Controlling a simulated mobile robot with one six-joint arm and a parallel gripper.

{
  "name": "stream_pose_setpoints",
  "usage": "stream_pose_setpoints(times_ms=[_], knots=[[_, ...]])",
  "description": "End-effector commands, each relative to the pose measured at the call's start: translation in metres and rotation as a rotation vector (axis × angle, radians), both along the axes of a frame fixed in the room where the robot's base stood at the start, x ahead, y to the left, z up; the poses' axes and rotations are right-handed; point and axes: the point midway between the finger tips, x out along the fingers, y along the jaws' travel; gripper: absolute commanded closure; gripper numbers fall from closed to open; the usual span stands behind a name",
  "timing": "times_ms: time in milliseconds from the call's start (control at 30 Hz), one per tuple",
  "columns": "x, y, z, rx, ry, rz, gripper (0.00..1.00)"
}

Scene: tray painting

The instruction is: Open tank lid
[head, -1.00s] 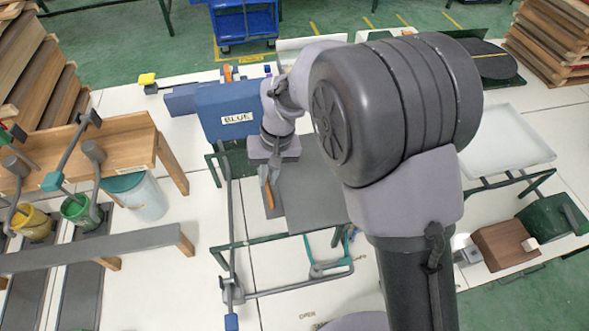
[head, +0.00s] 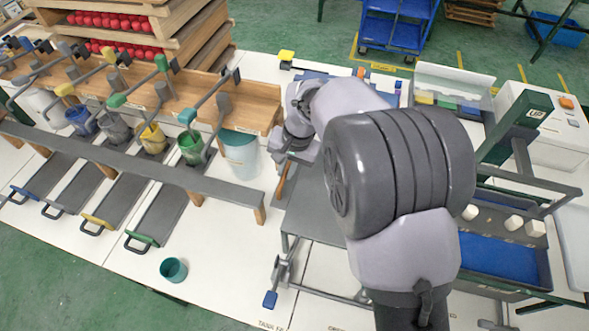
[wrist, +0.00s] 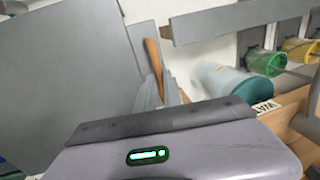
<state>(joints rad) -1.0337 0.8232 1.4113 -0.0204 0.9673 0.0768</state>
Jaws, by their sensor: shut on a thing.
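A flat grey panel (head: 312,208), which may be the tank lid, lies beside my gripper in the head view. It also fills the left of the wrist view (wrist: 75,70). A brown strip (head: 284,180) stands at the panel's edge; in the wrist view (wrist: 154,62) it rises beside the panel, beyond my gripper body. My gripper (head: 288,164) is at this strip and shut on it. My arm hides the panel's right side. I cannot tell whether the panel is tilted.
A wooden rack with levers and coloured pots stands left; the green pot (head: 191,148) and a pale teal-rimmed bucket (head: 240,153) are nearest. A teal cup (head: 173,269) stands on the white table in front. A blue tray (head: 495,255) with white blocks is at right.

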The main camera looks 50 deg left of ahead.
Motion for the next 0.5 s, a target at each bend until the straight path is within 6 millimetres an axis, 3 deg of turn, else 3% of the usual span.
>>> stream_pose_setpoints(times_ms=[267, 300, 400, 500], knots=[[0.0002, 0.0005, 0.0005, 0.001, -0.001, 0.001, 1.0], [0.0003, 0.0005, 0.0005, 0.001, -0.001, 0.001, 0.86], [0.0002, 0.0004, 0.0004, 0.001, -0.001, 0.001, 0.67], [0.0002, 0.0003, 0.0003, 0.001, -0.001, 0.001, 0.67]])
